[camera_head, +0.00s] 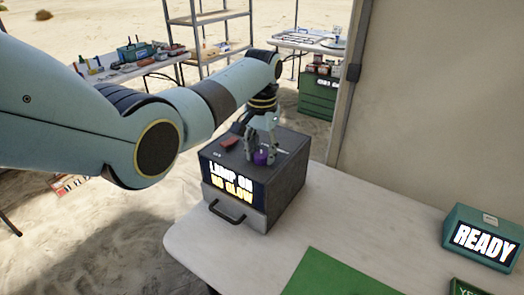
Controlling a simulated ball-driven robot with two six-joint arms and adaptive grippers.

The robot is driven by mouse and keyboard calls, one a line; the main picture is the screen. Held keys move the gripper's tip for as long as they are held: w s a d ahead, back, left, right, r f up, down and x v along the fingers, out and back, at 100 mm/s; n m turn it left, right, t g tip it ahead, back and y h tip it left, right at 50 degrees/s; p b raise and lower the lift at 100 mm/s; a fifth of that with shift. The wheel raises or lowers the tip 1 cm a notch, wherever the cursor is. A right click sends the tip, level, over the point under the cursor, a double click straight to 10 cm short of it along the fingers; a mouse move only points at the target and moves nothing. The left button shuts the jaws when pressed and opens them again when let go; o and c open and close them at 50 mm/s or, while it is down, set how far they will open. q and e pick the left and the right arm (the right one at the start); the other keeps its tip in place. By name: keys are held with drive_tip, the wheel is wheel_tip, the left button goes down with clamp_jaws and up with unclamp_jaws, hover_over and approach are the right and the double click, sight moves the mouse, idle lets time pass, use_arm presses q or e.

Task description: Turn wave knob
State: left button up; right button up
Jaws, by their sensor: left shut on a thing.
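A dark grey box device (285,190) stands at the far left end of the white table. Its front display (233,182) reads "LAMP ON" with a second line that looks like "NO GLOW". A purple knob (261,157) sits on its top. My left gripper (262,155) comes down from above with its fingers around the purple knob and is shut on it. The fingers partly hide the knob. A red piece (229,142) lies on the box top, left of the gripper. My right gripper is out of view.
A handled drawer front (228,212) is at the box's lower face. A green mat (335,275) lies at the front of the white table (400,235). A teal box (484,238) reading "READY" stands at the right. A tan wall (440,100) rises behind the table.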

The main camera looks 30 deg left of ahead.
sight(263, 154)
use_arm(q)
drive_tip(key=shift+r+m+p, duration=0.15)
drive_tip(key=shift+m+p, duration=0.65)
drive_tip(key=shift+m, duration=0.3)
drive_tip(key=m+p, duration=0.1)
drive_tip(key=m, duration=0.2)
drive_tip(key=shift+d+m+p, duration=0.1)
drive_tip(key=shift+m+p, duration=0.2)
drive_tip(key=shift+p, duration=0.1)
drive_tip(key=m+p, duration=0.1)
drive_tip(key=m, duration=0.2)
drive_tip(key=shift+m, duration=0.3)
drive_tip(key=shift+m+p, duration=0.55)
drive_tip(key=shift+m, duration=1.55)
drive_tip(key=o, duration=1.1)
drive_tip(key=shift+s, duration=0.1)
drive_tip(key=shift+o, duration=0.2)
wheel_tip(263, 154, up, 12)
